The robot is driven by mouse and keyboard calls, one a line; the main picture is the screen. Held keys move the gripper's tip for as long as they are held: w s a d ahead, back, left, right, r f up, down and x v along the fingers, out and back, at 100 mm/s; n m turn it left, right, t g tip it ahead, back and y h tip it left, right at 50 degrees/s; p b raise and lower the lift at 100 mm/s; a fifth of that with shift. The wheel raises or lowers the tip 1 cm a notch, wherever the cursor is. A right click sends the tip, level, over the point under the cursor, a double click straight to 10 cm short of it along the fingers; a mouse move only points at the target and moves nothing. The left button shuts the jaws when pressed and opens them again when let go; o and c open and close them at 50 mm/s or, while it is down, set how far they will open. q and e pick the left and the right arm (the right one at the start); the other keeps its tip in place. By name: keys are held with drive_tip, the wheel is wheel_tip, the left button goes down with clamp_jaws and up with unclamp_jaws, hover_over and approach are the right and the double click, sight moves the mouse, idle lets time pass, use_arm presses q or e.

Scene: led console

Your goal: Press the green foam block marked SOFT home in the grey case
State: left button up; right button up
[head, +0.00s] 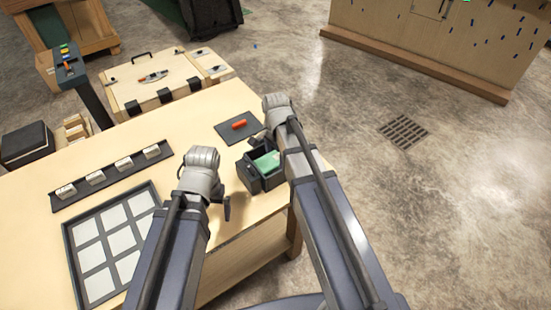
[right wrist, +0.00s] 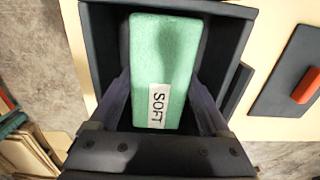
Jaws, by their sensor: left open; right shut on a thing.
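The green foam block (right wrist: 163,55) shows its SOFT label in the right wrist view, and part of it shows in the head view (head: 266,161). It sits within the walls of the open dark grey case (right wrist: 93,45), near the table's right edge (head: 248,176). I cannot tell how deep it is seated. My right gripper (right wrist: 160,105) is shut on the block, one finger on each side, reaching down into the case. In the head view my arm hides part of the case. My left gripper (head: 226,208) is open and empty, left of the case.
A dark mat (head: 225,130) with a red piece (head: 239,124) lies just behind the case. A tray with pale squares (head: 72,240) and a dark strip of small white blocks (head: 112,176) lie at left. Bare table lies between them and the case.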

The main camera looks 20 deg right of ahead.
drive_tip(key=o, duration=1.1)
use_arm(q)
drive_tip(key=shift+r, duration=0.1)
use_arm(e)
wheel_tip(320, 180, up, 8)
drive_tip(key=p, duration=0.8)
use_arm(q)
wheel_tip(320, 180, up, 8)
drive_tip(key=shift+f, duration=0.3)
use_arm(e)
drive_tip(key=shift+f, duration=0.25)
use_arm(q)
wheel_tip(320, 180, down, 7)
drive_tip(key=b, duration=0.7)
drive_tip(key=shift+f+b, duration=0.2)
drive_tip(key=shift+b, duration=0.2)
use_arm(e)
wheel_tip(320, 180, down, 7)
drive_tip(key=shift+f, duration=0.15)
